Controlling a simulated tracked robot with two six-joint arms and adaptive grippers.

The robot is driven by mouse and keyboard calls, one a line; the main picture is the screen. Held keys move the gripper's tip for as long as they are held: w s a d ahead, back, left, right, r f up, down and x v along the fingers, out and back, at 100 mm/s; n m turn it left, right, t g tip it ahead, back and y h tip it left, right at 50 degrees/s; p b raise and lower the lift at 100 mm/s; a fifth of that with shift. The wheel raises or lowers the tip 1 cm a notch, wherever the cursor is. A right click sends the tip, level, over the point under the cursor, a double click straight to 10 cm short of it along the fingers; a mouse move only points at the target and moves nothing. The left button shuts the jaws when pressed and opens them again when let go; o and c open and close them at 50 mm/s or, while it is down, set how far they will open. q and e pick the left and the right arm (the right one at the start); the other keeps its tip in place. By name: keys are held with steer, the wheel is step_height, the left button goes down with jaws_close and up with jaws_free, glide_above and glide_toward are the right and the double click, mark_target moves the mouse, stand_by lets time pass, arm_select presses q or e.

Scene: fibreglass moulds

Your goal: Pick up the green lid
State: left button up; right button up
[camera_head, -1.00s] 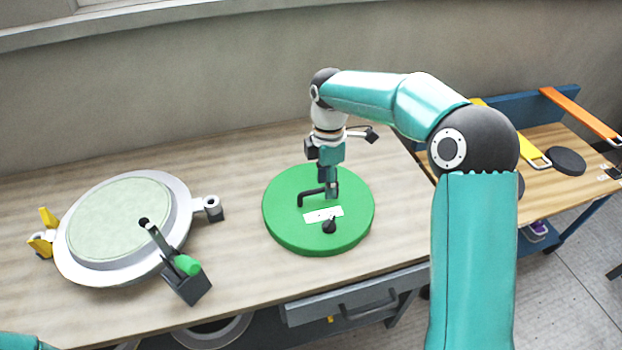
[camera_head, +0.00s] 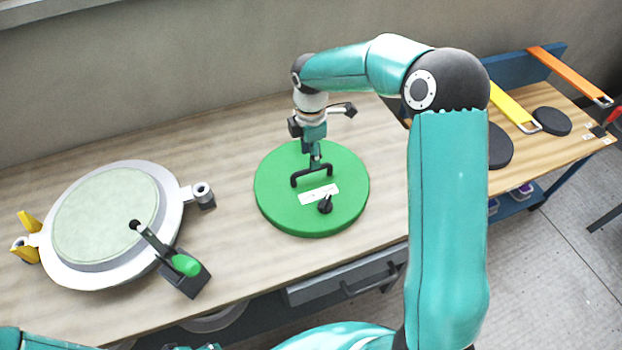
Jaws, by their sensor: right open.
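The green lid (camera_head: 275,200) is a thick round disc lying flat on the wooden workbench. It carries a black bar handle (camera_head: 296,181), a white label (camera_head: 318,195) and a small black knob (camera_head: 325,207). My right gripper (camera_head: 316,163) points down over the far half of the lid, at the middle of the handle. It is open. Whether its fingers touch the handle I cannot tell. My left gripper is out of view; only a teal part of my own body shows at the bottom left.
A round grey mould (camera_head: 172,225) with a pale green face lies on the workbench (camera_head: 225,262) at left. A dark block with a green-ended lever (camera_head: 186,280) stands at its near edge. At right, a lower table holds black discs (camera_head: 552,121) and yellow and orange bars (camera_head: 570,76).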

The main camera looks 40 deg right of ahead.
mark_target(312, 172)
steer(key=shift+s+a+f+p, duration=0.1)
steer(key=shift+s+f+p, duration=0.1)
steer(key=shift+f, duration=0.75)
steer(key=shift+s+d+f+p, duration=0.1)
steer(key=shift+f+p, duration=0.15)
steer(key=shift+f, duration=0.75)
steer(key=shift+s+a+f+p, duration=0.1)
steer(key=shift+f+p, duration=0.1)
steer(key=shift+f, duration=0.75)
steer(key=shift+c, duration=0.3)
jaws_close()
